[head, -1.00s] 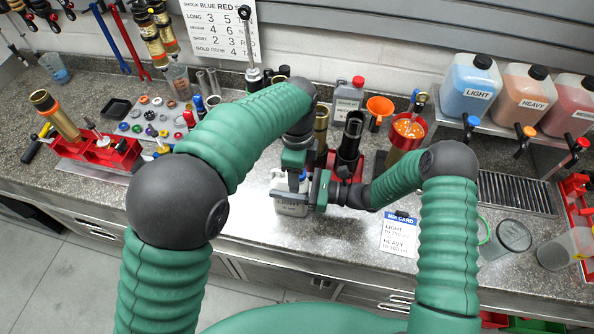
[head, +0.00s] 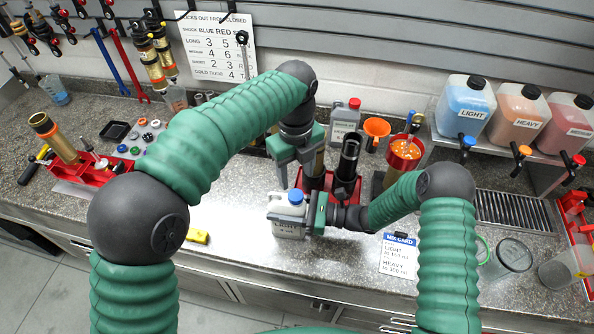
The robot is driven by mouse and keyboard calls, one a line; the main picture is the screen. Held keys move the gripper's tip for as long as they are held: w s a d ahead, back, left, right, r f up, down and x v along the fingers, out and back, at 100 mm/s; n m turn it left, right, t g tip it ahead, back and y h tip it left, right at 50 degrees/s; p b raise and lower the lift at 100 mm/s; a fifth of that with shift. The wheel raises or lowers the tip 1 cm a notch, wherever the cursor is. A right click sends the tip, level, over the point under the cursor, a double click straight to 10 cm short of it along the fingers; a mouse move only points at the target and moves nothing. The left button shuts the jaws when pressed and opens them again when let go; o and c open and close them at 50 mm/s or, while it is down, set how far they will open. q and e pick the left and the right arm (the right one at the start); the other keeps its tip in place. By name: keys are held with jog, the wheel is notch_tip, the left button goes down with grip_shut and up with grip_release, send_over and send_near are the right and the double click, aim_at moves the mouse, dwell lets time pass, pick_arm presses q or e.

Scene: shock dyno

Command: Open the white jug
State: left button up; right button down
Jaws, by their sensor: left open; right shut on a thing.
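The white jug (head: 287,228) stands upright near the front middle of the counter in the head view. A blue cap (head: 296,198) sits on its top. My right gripper (head: 309,216) is shut on the jug from its right side. My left gripper (head: 298,174) is open and points down, above and behind the cap. It appears apart from the cap, with nothing between its fingers.
A red stand with dark cylinders (head: 347,170) is right behind the jug. A grey bottle with a red cap (head: 345,125) and an orange funnel (head: 377,128) stand farther back. A mix card (head: 399,256) lies at right. A yellow item (head: 197,237) lies at left.

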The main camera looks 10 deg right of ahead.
aim_at(297, 194)
pick_arm(q)
notch_tip(297, 194, down, 8)
jog(key=shift+r, duration=0.25)
jog(key=shift+c, duration=0.4)
grip_shut()
jog(key=shift+d, duration=0.1)
